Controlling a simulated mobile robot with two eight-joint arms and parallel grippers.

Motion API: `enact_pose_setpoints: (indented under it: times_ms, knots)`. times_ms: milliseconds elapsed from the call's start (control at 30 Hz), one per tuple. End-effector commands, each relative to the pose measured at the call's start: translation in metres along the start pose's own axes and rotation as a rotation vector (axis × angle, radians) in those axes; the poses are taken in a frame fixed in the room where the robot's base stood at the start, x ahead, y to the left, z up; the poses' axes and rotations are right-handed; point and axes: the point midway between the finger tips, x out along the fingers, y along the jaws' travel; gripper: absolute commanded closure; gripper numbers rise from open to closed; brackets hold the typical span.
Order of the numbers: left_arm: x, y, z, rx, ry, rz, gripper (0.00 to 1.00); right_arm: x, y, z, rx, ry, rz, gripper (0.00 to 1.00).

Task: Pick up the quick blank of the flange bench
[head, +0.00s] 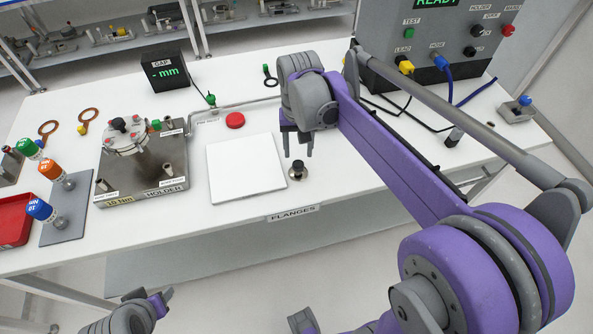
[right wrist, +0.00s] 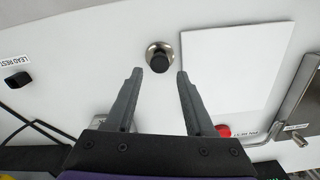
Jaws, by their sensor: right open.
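The quick blank, which I take to be the small round metal piece with a black knob (head: 298,172), stands upright on the white bench top (head: 340,190) near the front edge, above the FLANGES label. It also shows in the right wrist view (right wrist: 160,57), just beyond the fingertips and between their lines. My right gripper (head: 296,153) is open and empty, pointing down just behind the blank; in the right wrist view its two fingers (right wrist: 160,74) are spread wide. No contact with the blank shows.
A white square plate (head: 246,167) lies left of the blank, with a red disc (head: 235,120) behind it. The flange holder block (head: 145,178) and a stand of coloured drivers (head: 65,205) are further left. A grey control box (head: 440,50) with cables stands back right.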

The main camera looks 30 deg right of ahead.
Motion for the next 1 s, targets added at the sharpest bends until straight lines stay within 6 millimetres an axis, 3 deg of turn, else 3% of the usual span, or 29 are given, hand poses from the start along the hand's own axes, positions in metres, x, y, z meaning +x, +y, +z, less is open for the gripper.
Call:
enact_pose_setpoints:
  times_ms: [600,867,1000]
  knots:
    - [0.003,0.0,0.002,0.0,-0.002,0.0,0.5,0.071,0.0,-0.004,-0.001,0.002,-0.001,0.46]
    - [0.003,0.0,0.002,0.0,-0.002,0.0,0.5,0.074,0.0,-0.004,-0.002,0.002,-0.001,0.46]
    - [0.003,0.0,0.002,0.0,-0.002,0.0,0.5,0.074,0.0,-0.004,-0.002,0.002,-0.001,0.68]
